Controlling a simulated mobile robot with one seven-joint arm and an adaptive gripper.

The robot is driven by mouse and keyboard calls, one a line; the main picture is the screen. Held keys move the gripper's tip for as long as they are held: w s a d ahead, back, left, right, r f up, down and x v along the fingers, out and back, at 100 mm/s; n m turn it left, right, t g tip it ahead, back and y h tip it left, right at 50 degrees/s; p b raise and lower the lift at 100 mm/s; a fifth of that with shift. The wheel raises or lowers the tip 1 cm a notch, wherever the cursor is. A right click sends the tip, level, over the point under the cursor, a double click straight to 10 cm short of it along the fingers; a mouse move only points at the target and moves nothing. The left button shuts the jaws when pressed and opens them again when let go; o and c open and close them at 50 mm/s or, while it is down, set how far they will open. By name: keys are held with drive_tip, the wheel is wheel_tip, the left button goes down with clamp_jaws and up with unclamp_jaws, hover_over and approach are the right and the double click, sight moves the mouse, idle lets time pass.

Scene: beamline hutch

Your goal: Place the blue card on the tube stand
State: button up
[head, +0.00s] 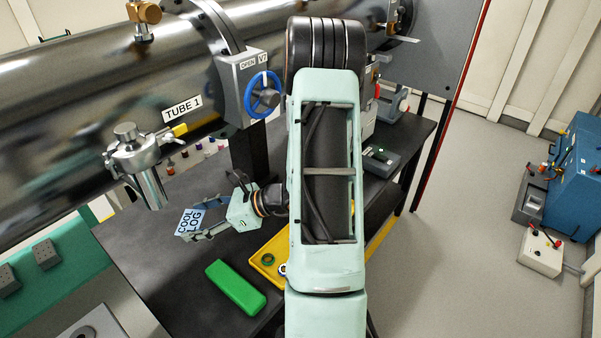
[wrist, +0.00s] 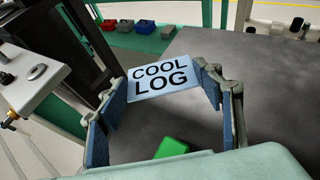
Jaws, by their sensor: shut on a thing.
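The blue card (head: 188,222) is pale blue with the dark words COOL LOG. It also shows in the wrist view (wrist: 162,79), between the two fingertips. My gripper (head: 194,221) is shut on the card by its edges and holds it over the left part of the dark table. The wrist view shows both fingers (wrist: 165,77) at the card's sides. A black upright post (head: 248,150) stands under the big metal tube (head: 90,85), labelled TUBE 1. I cannot tell for sure that this post is the tube stand.
A green block (head: 235,287) and a yellow tray (head: 266,262) with rings lie near the table's front edge. Several small vials (head: 197,146) stand behind, under the tube. A metal fitting (head: 137,165) hangs off the tube. Bare tabletop (head: 140,245) lies around the card.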

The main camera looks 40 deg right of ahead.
drive_tip(key=w+d+f+m+t+h+b, duration=0.2)
drive_tip(key=d+f+m+h+b, duration=0.15)
drive_tip(key=d+f+b, duration=0.4)
drive_tip(key=m+t+h+b, duration=0.2)
drive_tip(key=m+h+b, duration=0.2)
drive_tip(key=b, duration=0.5)
hover_over(270, 229)
wheel_tip(270, 229, down, 2)
wheel_tip(270, 229, down, 10)
drive_tip(key=b, duration=0.2)
drive_tip(key=shift+b, duration=0.3)
drive_tip(key=shift+f, duration=0.15)
drive_tip(key=o, duration=0.9)
drive_tip(key=shift+o, duration=0.2)
